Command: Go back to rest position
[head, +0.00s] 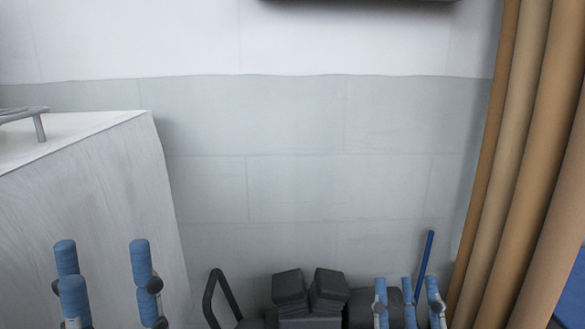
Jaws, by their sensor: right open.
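My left gripper (104,268) is at the lower left of the head view. Its blue-padded fingers point up and stand wide apart, with nothing between them. It shows in front of the white cabinet's side. My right gripper (407,288) is at the bottom, right of the middle. Its blue-tipped fingers also point up, spread and empty. The lower parts of both grippers and my arms are cut off by the bottom edge.
A white cabinet (85,200) with a metal rack (22,115) on top stands at left. Dark grey blocks (291,288), a black curved handle (212,290) and a thin blue rod (425,262) are low in view. The wall (300,150) is bare.

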